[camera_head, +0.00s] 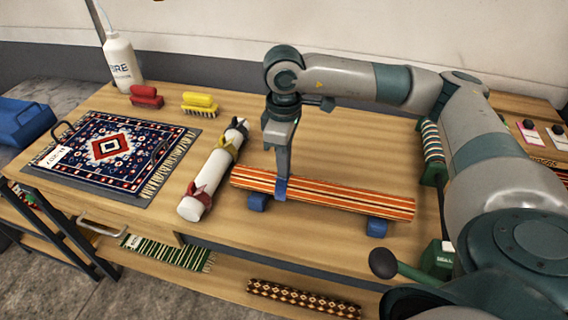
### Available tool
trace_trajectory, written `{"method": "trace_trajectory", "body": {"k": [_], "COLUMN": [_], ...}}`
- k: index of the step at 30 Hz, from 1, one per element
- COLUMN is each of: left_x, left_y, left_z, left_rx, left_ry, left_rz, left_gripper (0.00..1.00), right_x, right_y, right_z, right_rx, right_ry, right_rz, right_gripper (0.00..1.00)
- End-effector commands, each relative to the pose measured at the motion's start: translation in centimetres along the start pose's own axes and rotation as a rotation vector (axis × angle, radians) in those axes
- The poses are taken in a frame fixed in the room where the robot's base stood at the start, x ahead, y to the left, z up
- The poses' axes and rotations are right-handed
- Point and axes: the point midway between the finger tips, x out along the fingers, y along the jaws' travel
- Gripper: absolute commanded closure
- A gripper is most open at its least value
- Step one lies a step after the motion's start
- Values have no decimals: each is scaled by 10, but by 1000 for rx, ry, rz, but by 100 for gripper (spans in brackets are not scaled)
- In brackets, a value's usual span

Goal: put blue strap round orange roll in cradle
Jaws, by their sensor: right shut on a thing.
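The orange striped roll (345,199) lies across two blue cradle blocks, the left block (257,203) and the right block (377,228), near the table's front edge. My right gripper (282,178) points down at the left part of the roll. It is shut on the blue strap (280,190), which shows as a small blue piece at the roll's front side. The gripper hides part of the strap, and I cannot tell whether the strap goes round the roll. My left gripper is out of view.
A white tube (212,172) with a red and a yellow strap lies left of the roll. A patterned rug (115,150) on a dark mat, two brushes (200,104) and a white bottle (122,62) are further left. Another striped roll (432,145) stands right. The table behind the roll is clear.

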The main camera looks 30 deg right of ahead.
Motion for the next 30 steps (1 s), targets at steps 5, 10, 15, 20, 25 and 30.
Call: {"method": "trace_trajectory", "body": {"k": [5, 10, 15, 20, 25, 30], "left_x": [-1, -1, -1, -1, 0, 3], "left_y": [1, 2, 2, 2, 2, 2], "left_z": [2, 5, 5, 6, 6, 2], "left_rx": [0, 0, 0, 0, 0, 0], "left_ry": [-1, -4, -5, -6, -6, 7], "left_rz": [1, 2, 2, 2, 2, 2], "left_gripper": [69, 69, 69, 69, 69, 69], "right_x": [0, 0, 0, 0, -2, -12], "right_y": [0, 0, 0, 0, 0, 0], "right_z": [0, 0, 0, 0, 0, -1], "right_rx": [0, 0, 0, 0, 0, 0], "right_ry": [0, 0, 0, 0, 1, 1], "right_rz": [0, 0, 0, 0, 0, 0], "right_gripper": [100, 100, 70, 70, 70, 70]}}
